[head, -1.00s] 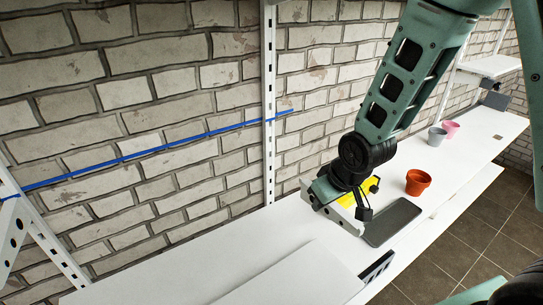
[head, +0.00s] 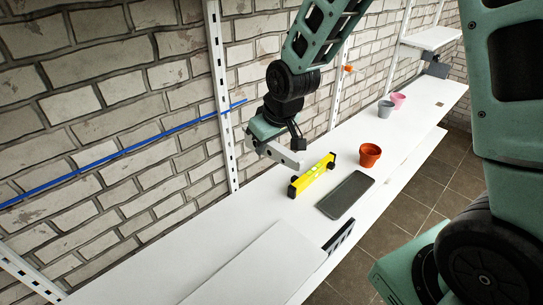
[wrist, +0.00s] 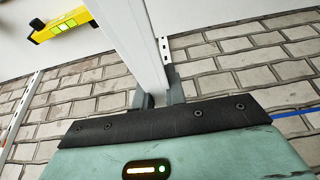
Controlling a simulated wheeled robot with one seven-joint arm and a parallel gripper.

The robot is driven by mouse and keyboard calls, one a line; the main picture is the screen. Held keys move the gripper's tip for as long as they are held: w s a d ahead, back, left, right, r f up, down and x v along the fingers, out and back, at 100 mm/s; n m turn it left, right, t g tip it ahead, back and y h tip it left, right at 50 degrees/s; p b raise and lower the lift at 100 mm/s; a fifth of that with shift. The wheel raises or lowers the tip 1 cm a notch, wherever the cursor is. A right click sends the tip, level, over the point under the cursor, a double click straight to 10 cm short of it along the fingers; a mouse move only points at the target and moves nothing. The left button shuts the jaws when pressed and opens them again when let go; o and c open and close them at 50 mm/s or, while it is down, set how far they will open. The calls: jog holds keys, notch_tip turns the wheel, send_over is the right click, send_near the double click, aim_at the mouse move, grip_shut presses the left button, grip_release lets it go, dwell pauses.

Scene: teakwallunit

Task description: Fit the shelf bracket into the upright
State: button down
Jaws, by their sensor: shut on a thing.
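My gripper (head: 275,146) is shut on the white shelf bracket (head: 287,156) and holds it above the white bench, beyond the yellow level. In the wrist view the bracket (wrist: 132,35) runs up and away from between the grey fingertips (wrist: 157,98). The nearest upright (head: 221,95), a white slotted post on the brick wall, stands left of my gripper. The bracket looks apart from that post. A slotted post (wrist: 164,50) also shows just right of the bracket in the wrist view. The bracket's gripped end is partly hidden.
The yellow level (head: 312,175), a dark flat tray (head: 345,195) and an orange pot (head: 370,155) stand on the bench (head: 225,205). A white board (head: 255,265) lies in front. A blue line (head: 120,155) crosses the wall. Grey and pink pots stand farther back.

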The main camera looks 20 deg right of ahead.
aim_at(243, 127)
jog(key=shift+w+a+r, duration=0.1)
jog(key=shift+w+r, duration=0.05)
jog(key=shift+r, duration=0.1)
jog(key=shift+w+a, duration=0.3)
jog(key=shift+w, duration=0.6)
jog(key=shift+w+a, duration=0.3)
jog(key=shift+w, duration=0.65)
jog(key=shift+w+a, duration=0.3)
jog(key=shift+w, duration=0.6)
jog(key=shift+w, duration=0.15)
jog(key=shift+w, duration=0.15)
jog(key=shift+w+a+p, duration=0.25)
jog(key=shift+w+p, duration=0.05)
jog(key=shift+w, duration=0.25)
jog(key=shift+w+r, duration=0.15)
jog(key=shift+w, duration=0.1)
jog(key=shift+a+f, duration=0.15)
jog(key=shift+f, duration=0.1)
dwell(1.3)
jog(key=shift+w, duration=0.1)
dwell(0.5)
